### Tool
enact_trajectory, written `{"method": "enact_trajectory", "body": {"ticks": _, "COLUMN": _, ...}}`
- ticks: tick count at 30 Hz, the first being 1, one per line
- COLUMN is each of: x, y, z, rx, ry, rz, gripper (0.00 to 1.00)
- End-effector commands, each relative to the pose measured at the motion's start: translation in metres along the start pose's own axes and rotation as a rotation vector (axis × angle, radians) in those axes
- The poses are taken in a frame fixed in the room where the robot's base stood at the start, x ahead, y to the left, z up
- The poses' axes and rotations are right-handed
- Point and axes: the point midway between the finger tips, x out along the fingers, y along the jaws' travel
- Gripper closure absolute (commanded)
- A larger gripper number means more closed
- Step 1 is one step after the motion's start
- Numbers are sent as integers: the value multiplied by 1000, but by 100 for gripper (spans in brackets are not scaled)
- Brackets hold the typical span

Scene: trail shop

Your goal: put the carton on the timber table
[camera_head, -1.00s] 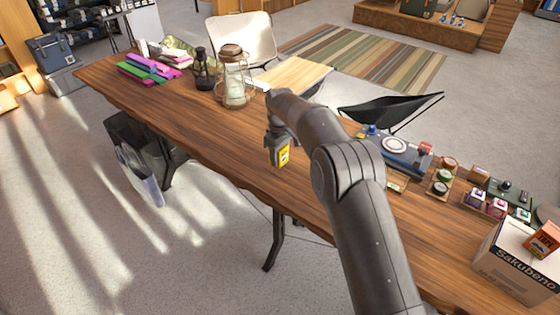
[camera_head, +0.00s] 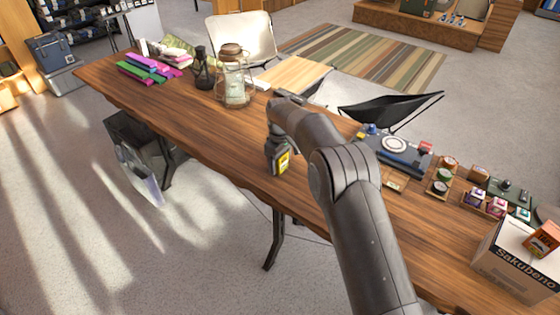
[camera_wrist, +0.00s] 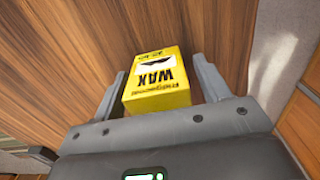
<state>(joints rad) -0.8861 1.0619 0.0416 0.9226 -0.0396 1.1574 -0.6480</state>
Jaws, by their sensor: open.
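The carton is a small yellow box (camera_head: 283,162) with dark lettering, on the timber table (camera_head: 210,118) near its front edge. In the wrist view the carton (camera_wrist: 158,80) reads "WAX" and lies between the two fingers. My gripper (camera_wrist: 160,68) is open, with one finger on each side of the carton and a gap showing at each side. In the head view my gripper (camera_head: 278,158) points down at the carton and hides part of it. The carton's underside is hidden, but it appears to rest on the wood.
A camp stove (camera_head: 402,152) and several small jars and boxes lie to the right. The wood around the carton is clear.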

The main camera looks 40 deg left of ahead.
Motion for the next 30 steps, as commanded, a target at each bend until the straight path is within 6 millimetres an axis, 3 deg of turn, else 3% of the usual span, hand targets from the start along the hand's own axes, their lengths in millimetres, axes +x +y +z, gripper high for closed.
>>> {"method": "enact_trajectory", "body": {"ticks": 4, "x": -3, "y": 0, "z": 0, "rx": 0, "ry": 1, "rz": 1, "gripper": 31}}
{"method": "enact_trajectory", "body": {"ticks": 8, "x": -19, "y": 0, "z": -1, "rx": 0, "ry": 3, "rz": 2, "gripper": 31}}
{"method": "enact_trajectory", "body": {"ticks": 21, "x": -106, "y": 1, "z": 0, "rx": 0, "ry": 1, "rz": 1, "gripper": 31}}
{"method": "enact_trajectory", "body": {"ticks": 30, "x": -124, "y": 0, "z": 0, "rx": 0, "ry": 0, "rz": 0, "gripper": 31}}
